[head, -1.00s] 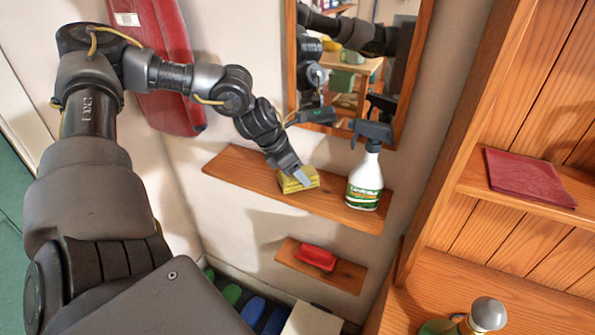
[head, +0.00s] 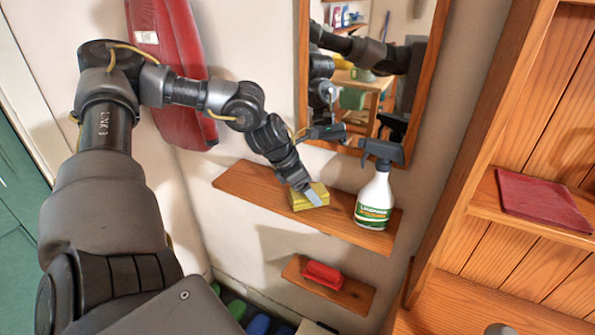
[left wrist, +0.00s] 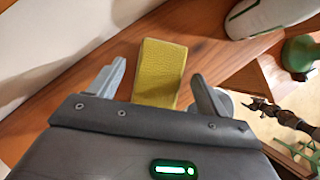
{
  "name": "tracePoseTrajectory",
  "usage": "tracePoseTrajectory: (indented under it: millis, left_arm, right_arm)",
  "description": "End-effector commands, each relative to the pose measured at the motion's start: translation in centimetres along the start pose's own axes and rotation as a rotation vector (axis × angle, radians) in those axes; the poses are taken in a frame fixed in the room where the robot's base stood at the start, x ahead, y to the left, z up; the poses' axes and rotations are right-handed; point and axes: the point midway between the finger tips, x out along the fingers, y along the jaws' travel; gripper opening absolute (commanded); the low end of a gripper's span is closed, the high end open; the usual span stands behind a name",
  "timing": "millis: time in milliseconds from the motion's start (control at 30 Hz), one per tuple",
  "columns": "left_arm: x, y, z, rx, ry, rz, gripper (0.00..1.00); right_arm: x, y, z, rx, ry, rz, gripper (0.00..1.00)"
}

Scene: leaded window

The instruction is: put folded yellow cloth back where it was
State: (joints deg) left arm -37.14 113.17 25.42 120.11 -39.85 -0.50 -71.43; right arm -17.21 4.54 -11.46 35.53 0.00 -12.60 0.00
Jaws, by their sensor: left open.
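The folded yellow cloth (head: 310,196) lies on the upper wooden wall shelf (head: 240,188), left of the spray bottle. My left gripper (head: 306,190) is at the cloth, coming from above and the left. In the left wrist view the cloth (left wrist: 160,72) lies between the two spread fingers of my left gripper (left wrist: 160,82). Gaps show on both sides, so the fingers are open and do not hold it. The cloth's near end is hidden behind the gripper body. My right gripper is not in view.
A white spray bottle (head: 374,200) stands close to the right of the cloth. A mirror (head: 370,70) hangs above the shelf. A red item (head: 323,275) lies on a small lower shelf (head: 355,295). A dark red folded cloth (head: 540,204) lies on the right cabinet shelf.

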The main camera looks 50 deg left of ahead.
Motion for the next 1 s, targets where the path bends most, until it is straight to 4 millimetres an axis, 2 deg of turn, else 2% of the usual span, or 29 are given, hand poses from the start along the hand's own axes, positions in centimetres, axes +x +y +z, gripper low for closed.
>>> tracePoseTrajectory:
  millis: [600,800,1000]
  left_arm:
    - [-9.2,0.0,0.1,0.001,-0.007,0.001,0.77]
    - [-11.0,0.0,0.1,0.001,-0.004,0.0,0.77]
    - [-11.6,0.0,0.0,0.0,-0.002,0.0,0.77]
  right_arm:
    - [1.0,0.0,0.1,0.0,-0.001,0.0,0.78]
    - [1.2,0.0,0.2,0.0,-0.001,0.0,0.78]
    - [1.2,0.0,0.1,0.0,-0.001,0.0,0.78]
